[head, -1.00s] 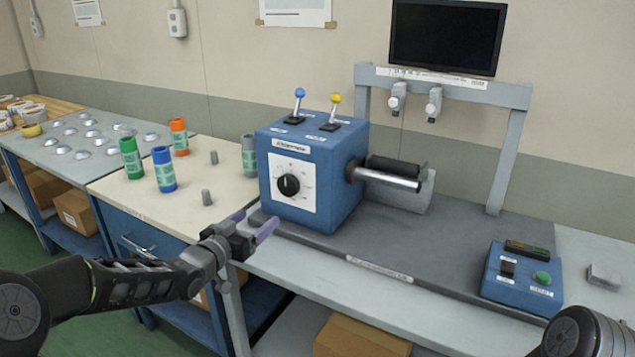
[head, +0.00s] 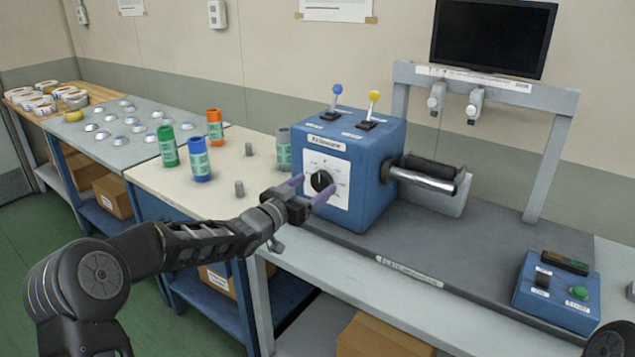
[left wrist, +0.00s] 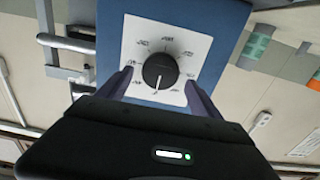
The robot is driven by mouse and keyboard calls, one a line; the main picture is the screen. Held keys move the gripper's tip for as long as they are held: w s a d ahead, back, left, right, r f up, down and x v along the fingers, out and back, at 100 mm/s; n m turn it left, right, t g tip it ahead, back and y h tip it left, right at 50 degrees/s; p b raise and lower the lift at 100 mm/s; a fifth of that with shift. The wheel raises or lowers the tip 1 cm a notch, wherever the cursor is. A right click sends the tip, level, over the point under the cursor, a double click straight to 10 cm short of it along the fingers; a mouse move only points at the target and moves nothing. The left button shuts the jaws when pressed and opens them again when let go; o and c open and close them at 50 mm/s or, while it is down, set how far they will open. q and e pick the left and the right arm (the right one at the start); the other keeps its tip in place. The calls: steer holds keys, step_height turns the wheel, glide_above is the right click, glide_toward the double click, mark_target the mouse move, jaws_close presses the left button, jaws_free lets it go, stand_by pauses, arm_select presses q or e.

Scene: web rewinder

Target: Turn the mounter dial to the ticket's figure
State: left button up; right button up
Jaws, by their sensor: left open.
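The mounter is a blue box (head: 366,200) on the grey bench, with a black dial (head: 321,181) on a white scale plate (head: 341,168) on its front face. In the left wrist view the dial (left wrist: 160,71) shows a pale pointer line toward the bottom of the picture; the scale figures are too small to read. My left gripper (head: 309,190) is open in front of the plate. Its purple fingers (left wrist: 158,88) stand on either side of the dial, and I cannot tell whether they touch it. No ticket is readable. My right gripper is not in view.
Two levers, blue-knobbed (head: 337,90) and yellow-knobbed (head: 374,97), stand on the box. A roller (head: 425,178) sticks out to its right. A control box (head: 556,291) sits at the bench's front right. Coloured cylinders (head: 199,160) stand on the cream table at left.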

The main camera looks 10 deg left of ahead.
mark_target(322, 182)
arm_select(q)
steer(key=shift+x, duration=1.2)
steer(key=c, duration=1.3)
steer(key=shift+f+m+b, duration=0.2)
steer(key=shift+m+b, duration=0.7)
steer(key=shift+b, duration=0.4)
steer(key=shift+c, duration=0.2)
steer(key=shift+d+m+b, duration=0.1)
steer(key=shift+m+b, duration=1)
steer(key=shift+b, duration=0.15)
steer(key=shift+m+b, duration=1.05)
steer(key=shift+m, duration=0.15)
steer(key=shift+s+d+m+b, duration=0.1)
steer(key=shift+m+b, duration=0.65)
steer(key=shift+m, duration=0.45)
